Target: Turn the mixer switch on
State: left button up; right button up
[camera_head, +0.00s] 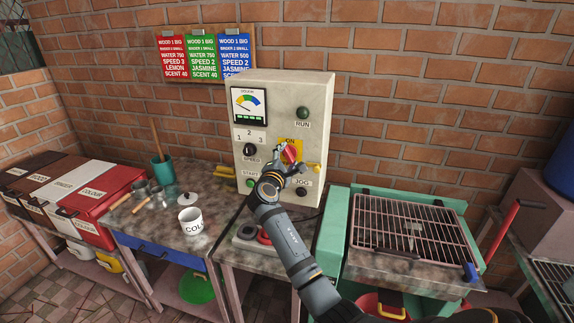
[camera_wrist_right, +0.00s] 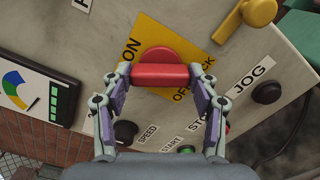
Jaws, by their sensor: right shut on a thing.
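The red mixer switch (camera_head: 290,153) sits on a yellow plate marked ON on the front of the beige control box (camera_head: 312,92). In the right wrist view the switch (camera_wrist_right: 160,74) shows its red bar lying across the picture, with the ON and OFF labels around it on the yellow plate (camera_wrist_right: 195,42). My right gripper (camera_head: 288,161) is at the switch, its two fingers (camera_wrist_right: 160,76) closed on the ends of the red bar. My left gripper is not in view.
The box also carries a gauge (camera_head: 249,105), a RUN button (camera_head: 303,113), a speed knob (camera_head: 250,150), a green START button (camera_head: 250,183) and a JOG button (camera_head: 301,191). A yellow handle (camera_head: 313,169) sticks out right of the switch. A white cup (camera_head: 190,221) stands on the left table.

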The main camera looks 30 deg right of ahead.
jog(key=m+b, duration=0.1)
jog(key=m, duration=0.1)
jog(key=m+b, duration=0.2)
jog(key=shift+f, duration=0.3)
jog(key=shift+r+m+b, duration=0.1)
jog(key=shift+m+b, duration=0.7)
jog(key=shift+m, duration=0.1)
jog(key=o, duration=1.1)
jog(key=shift+r, duration=0.1)
jog(key=shift+o, duration=0.2)
jog(key=shift+s+a, duration=0.2)
jog(key=shift+a, duration=0.05)
jog(key=v, duration=0.7)
